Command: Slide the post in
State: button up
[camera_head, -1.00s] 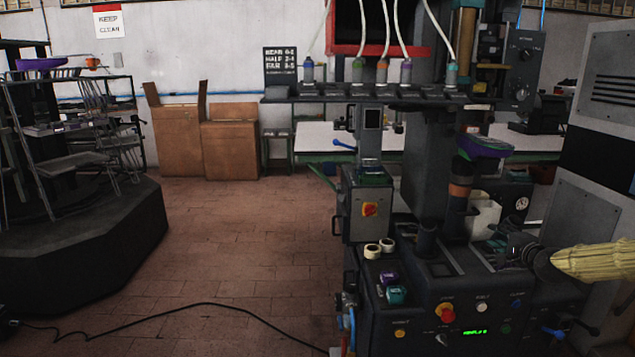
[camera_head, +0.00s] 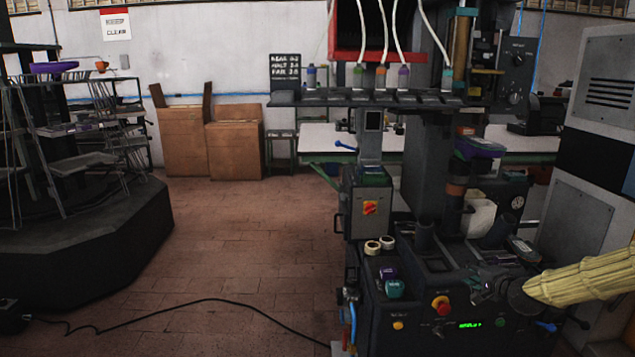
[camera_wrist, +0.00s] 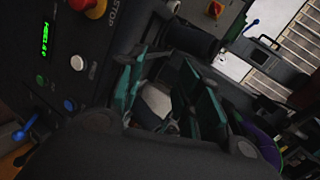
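The heel press (camera_head: 440,170) stands right of centre in the head view. A short dark cylinder (camera_head: 425,237) stands upright on its deck, and a dark cylinder also shows in the wrist view (camera_wrist: 192,40). I cannot tell whether it is the post. My gripper (camera_head: 484,287) is low at the press front, right of the red knob. In the wrist view my gripper's greenish fingers (camera_wrist: 158,82) stand apart, with a pale thing visible beyond the gap. I see nothing clearly held. My wrist hides part of the deck.
Two tape rolls (camera_head: 380,245) and small purple and teal items (camera_head: 391,283) lie on the left deck. A red emergency knob (camera_head: 441,304) juts from the front panel. A grey cabinet (camera_head: 590,150) stands close on the right. The floor (camera_head: 240,250) to the left is open, crossed by a cable.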

jog(key=s+a+f+n+g+p, duration=0.2)
jog(key=s+a+f+n+g, duration=0.2)
jog(key=s+a+f, duration=0.7)
jog(key=s+a+f+n+g+p, duration=0.3)
jog(key=s+a+f, duration=0.6)
jog(key=s, duration=0.4)
jog(key=s+a+f+n+g+p, duration=0.1)
jog(key=s+f+n+g, duration=0.1)
jog(key=s, duration=1.5)
jog(key=s+a+f+n+g+h+p, duration=0.1)
jog(key=s+n+g, duration=0.3)
jog(key=s, duration=1.3)
jog(key=shift+a+f+n+h+p, duration=0.3)
jog(key=shift+a+f+n+p, duration=0.1)
jog(key=shift+a+n+p, duration=0.35)
jog(key=shift+d, duration=0.1)
